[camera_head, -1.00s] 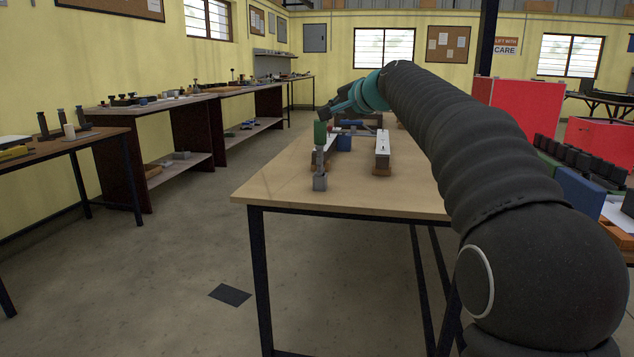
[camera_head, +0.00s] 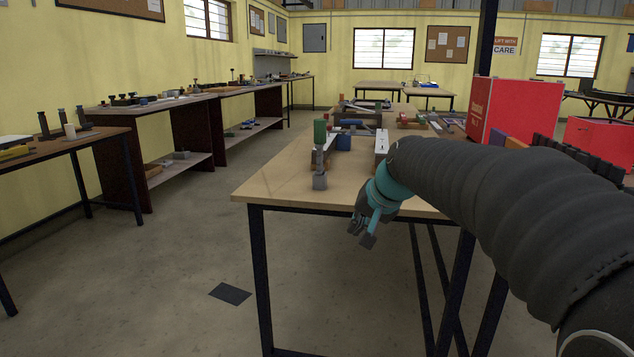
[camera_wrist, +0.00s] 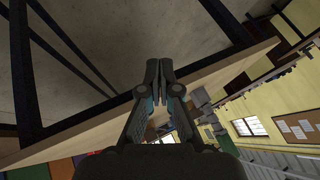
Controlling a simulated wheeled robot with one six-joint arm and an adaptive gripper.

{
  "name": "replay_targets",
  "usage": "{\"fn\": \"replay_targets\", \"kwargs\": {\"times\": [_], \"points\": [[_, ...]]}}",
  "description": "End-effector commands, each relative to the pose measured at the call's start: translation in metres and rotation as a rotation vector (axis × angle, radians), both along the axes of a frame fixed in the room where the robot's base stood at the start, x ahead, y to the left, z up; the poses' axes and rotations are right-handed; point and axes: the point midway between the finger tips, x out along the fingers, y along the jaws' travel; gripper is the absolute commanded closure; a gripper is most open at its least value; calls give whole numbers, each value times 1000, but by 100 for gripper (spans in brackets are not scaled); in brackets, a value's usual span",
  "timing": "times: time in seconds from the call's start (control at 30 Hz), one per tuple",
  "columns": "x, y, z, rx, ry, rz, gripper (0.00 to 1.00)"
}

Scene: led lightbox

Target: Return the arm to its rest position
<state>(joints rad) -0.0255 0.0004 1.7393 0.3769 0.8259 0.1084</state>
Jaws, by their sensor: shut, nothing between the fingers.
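My gripper (camera_head: 362,236) hangs in front of the near edge of the wooden table (camera_head: 285,185), tilted down and to the left in the head view. My dark, ribbed arm reaches it from the lower right. In the wrist view my gripper (camera_wrist: 160,70) has its two fingers together with nothing between them. Behind them the table's edge (camera_wrist: 215,77) runs at a slant, with dark table legs and the grey floor above it in the picture.
On the table stand a green-topped grey post (camera_head: 320,150), a white-topped bar (camera_head: 381,146), and a blue block (camera_head: 343,142). A large red box (camera_head: 515,108) is at the right. Workbenches (camera_head: 170,105) line the left wall.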

Motion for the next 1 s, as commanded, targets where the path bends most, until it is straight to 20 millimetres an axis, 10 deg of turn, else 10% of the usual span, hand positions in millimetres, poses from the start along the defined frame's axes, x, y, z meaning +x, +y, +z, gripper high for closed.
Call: {"fn": "replay_targets", "kwargs": {"times": [0.3,0.6,1.0], "points": [[-163,-43,-74,-269,132,132,100],[-278,-70,-122,-408,166,176,100],[-312,-74,-110,-425,63,147,100]]}}
